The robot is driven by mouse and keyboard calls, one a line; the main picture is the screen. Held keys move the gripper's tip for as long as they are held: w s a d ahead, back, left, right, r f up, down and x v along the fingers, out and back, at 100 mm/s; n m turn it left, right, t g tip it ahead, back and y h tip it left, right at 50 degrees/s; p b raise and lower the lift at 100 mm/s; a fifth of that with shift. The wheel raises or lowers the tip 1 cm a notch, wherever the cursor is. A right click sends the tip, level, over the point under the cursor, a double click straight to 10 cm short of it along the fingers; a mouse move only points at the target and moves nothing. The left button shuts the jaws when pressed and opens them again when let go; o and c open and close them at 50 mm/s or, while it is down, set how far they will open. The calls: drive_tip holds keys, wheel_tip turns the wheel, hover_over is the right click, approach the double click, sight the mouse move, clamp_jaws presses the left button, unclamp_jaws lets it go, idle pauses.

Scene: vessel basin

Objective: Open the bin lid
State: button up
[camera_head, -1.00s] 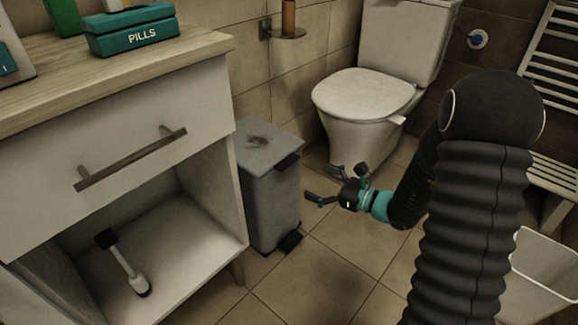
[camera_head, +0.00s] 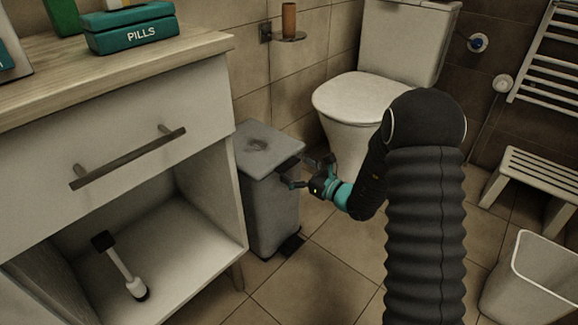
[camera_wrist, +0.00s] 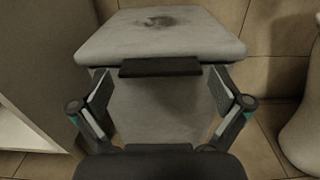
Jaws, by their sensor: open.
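The grey pedal bin (camera_head: 270,210) stands on the floor between the cabinet and the toilet. Its flat lid (camera_head: 262,145) is closed and has a dark stain on top. A dark handle tab (camera_head: 289,162) sticks out at the lid's front edge. In the wrist view the lid (camera_wrist: 160,35) lies ahead, with the dark tab (camera_wrist: 160,67) centred between my fingers. My gripper (camera_head: 305,172) is open and empty at the front of the bin, close to the tab. In the wrist view my gripper (camera_wrist: 162,92) has one finger on each side; contact with the tab cannot be told.
A white cabinet (camera_head: 120,125) with an open lower shelf stands close on the bin's left. The toilet (camera_head: 350,105) is behind and to the right. A dark pedal (camera_head: 291,244) sits at the bin's foot. A white basket (camera_head: 530,285) and a stool (camera_head: 540,175) stand at the right.

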drive_tip(key=shift+x, duration=1.3)
drive_tip(key=shift+c, duration=0.3)
